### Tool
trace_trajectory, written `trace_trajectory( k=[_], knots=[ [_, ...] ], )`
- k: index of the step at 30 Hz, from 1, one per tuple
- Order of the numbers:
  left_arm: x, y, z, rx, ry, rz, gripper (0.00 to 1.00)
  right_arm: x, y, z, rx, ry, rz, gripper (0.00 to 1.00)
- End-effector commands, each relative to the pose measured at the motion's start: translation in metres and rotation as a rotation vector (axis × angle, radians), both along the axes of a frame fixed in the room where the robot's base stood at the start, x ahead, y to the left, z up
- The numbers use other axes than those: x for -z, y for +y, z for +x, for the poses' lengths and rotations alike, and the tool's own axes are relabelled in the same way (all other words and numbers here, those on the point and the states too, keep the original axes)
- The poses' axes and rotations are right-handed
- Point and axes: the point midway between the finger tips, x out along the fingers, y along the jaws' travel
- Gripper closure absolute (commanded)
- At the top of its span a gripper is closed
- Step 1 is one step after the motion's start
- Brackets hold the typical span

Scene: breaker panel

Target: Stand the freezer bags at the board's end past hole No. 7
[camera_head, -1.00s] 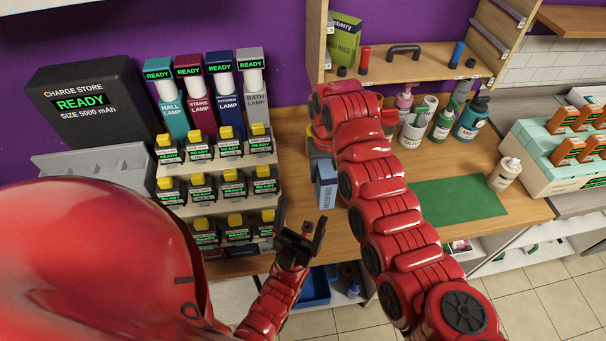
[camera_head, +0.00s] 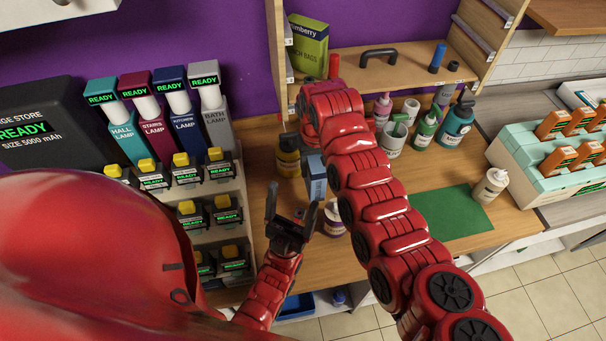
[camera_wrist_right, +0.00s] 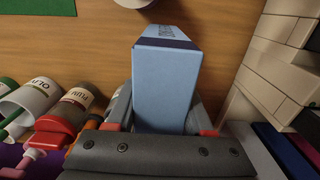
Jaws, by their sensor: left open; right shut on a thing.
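The freezer bags are a light blue box (camera_head: 315,178), partly hidden behind my right arm in the head view. In the right wrist view the box (camera_wrist_right: 165,92) stands between the fingers of my right gripper (camera_wrist_right: 165,120), which is shut on it. Whether the box touches the counter I cannot tell. The wooden board (camera_head: 405,78) is a raised shelf behind, with small number tags along its edges. The tags are too small to read, so I cannot pick out hole No. 7. My left gripper (camera_head: 291,210) is open and empty, left of and nearer than the box.
A green lunch bags box (camera_head: 308,42), a red tube (camera_head: 334,66), a black handle (camera_head: 379,55) and a blue tube (camera_head: 438,57) stand on the board. Bottles and a yellow jar (camera_head: 288,156) stand below. A charger rack (camera_head: 217,189) is left; a green mat (camera_head: 441,214) lies clear.

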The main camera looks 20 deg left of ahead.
Motion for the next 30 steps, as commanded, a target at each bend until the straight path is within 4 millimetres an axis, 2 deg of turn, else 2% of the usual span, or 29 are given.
trace_trajectory(
  k=[1,3,8,12,24,25,30],
  knots=[
    [0.001,0.000,0.000,0.000,0.000,0.000,0.18,0.013,-0.001,-0.001,0.000,0.003,-0.003,1.00],
    [0.004,0.000,0.000,0.000,0.000,0.000,0.18,0.025,-0.001,-0.001,0.000,0.004,-0.004,1.00],
    [0.007,0.000,0.000,0.000,0.000,0.000,0.18,0.041,0.000,0.000,-0.001,-0.001,-0.001,1.00],
    [0.017,0.000,0.000,0.000,0.000,0.000,0.18,0.065,-0.001,-0.001,-0.001,0.003,-0.005,1.00],
    [0.021,0.000,0.000,0.000,0.000,0.000,0.18,0.071,0.000,0.000,0.000,-0.001,-0.001,1.00],
    [0.020,0.000,0.000,0.000,0.000,0.000,0.18,0.070,0.000,0.000,0.000,-0.001,-0.001,0.46],
    [0.019,0.000,0.000,0.000,0.000,0.000,0.18,0.069,0.000,0.000,0.000,-0.001,-0.001,0.18]
  ],
)
